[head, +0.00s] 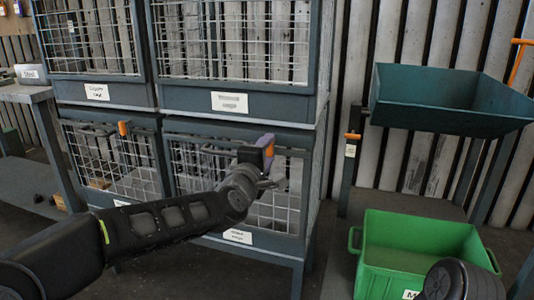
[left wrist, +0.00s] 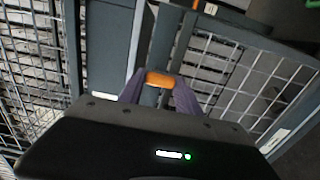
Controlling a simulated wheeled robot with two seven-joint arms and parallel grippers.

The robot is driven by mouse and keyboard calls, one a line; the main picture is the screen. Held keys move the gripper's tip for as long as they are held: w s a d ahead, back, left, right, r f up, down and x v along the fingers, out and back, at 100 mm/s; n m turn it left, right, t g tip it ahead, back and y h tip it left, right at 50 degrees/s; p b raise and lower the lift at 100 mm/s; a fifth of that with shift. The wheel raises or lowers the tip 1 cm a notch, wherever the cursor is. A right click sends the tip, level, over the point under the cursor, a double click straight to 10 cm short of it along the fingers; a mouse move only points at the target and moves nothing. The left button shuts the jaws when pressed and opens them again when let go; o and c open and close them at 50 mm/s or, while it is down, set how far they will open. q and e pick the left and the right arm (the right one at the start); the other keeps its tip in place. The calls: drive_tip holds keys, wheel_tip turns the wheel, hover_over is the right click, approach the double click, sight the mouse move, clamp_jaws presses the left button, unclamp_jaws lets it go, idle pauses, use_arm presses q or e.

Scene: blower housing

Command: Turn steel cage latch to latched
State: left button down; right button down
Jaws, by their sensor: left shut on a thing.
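The lower right cage (head: 313,160) has a dark frame and a wire mesh door. My left gripper (head: 268,152) is at the upper part of this door. In the left wrist view its purple fingers (left wrist: 160,92) are shut on the orange latch handle (left wrist: 158,78), one on each side. The handle lies across the picture there, in front of a dark frame post. In the head view the gripper mostly hides the latch, and only some orange (head: 269,146) shows. I cannot read which cage label says steel.
The lower left cage has another orange latch handle (head: 123,128). Upper mesh cages (head: 230,40) stand above. At right are a teal tilted bin (head: 440,90) and a green crate (head: 415,235) on the floor. A grey table (head: 25,93) stands at far left.

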use_arm(q)
drive_tip(key=c, duration=0.8)
unclamp_jaws()
drive_tip(key=shift+c, duration=0.2)
drive_tip(key=v, duration=0.7)
drive_tip(key=shift+s+p, duration=0.35)
drive_tip(key=shift+a, duration=0.1)
